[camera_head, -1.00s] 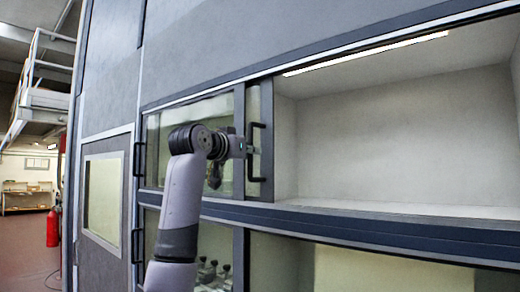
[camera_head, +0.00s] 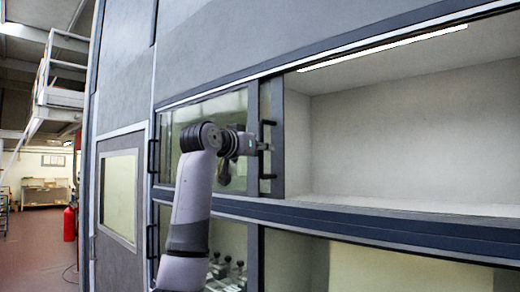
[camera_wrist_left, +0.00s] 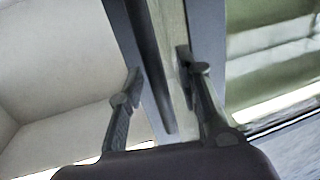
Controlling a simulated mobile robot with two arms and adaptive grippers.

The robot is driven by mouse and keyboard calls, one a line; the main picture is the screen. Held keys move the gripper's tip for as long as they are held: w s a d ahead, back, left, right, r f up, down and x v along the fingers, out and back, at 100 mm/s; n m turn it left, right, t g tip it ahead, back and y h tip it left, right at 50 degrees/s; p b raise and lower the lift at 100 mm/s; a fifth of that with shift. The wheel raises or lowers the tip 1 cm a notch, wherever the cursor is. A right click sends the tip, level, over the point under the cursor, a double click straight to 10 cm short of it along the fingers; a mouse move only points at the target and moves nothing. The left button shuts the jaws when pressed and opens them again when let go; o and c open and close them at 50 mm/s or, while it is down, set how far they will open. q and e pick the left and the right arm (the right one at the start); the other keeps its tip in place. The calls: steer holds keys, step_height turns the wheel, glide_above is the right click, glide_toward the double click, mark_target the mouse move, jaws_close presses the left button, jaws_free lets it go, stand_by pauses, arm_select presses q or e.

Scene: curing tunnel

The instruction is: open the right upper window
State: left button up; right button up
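The right upper window (camera_head: 278,170) is a dark-framed sliding pane. It stands at the left, overlapping the left upper pane, and the upper right compartment beside it is uncovered. Its dark vertical handle (camera_head: 268,180) is on the frame; the handle also shows as a dark bar in the left wrist view (camera_wrist_left: 152,65). My left gripper (camera_head: 262,147) is at the handle. In the wrist view its two fingers (camera_wrist_left: 163,85) are spread, one on each side of the bar, with gaps visible. My right gripper is in neither view.
The upper compartment (camera_head: 410,135) is empty and lit by a strip light (camera_head: 385,48). A dark ledge (camera_head: 370,222) runs below it, above the lower windows. A red extinguisher (camera_head: 70,223) stands on the floor at the far left, where the aisle is clear.

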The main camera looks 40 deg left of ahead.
arm_select(q)
steer(key=s+d, duration=0.1)
steer(key=s, duration=1)
steer(key=shift+s+d, duration=0.25)
steer(key=shift+s, duration=0.15)
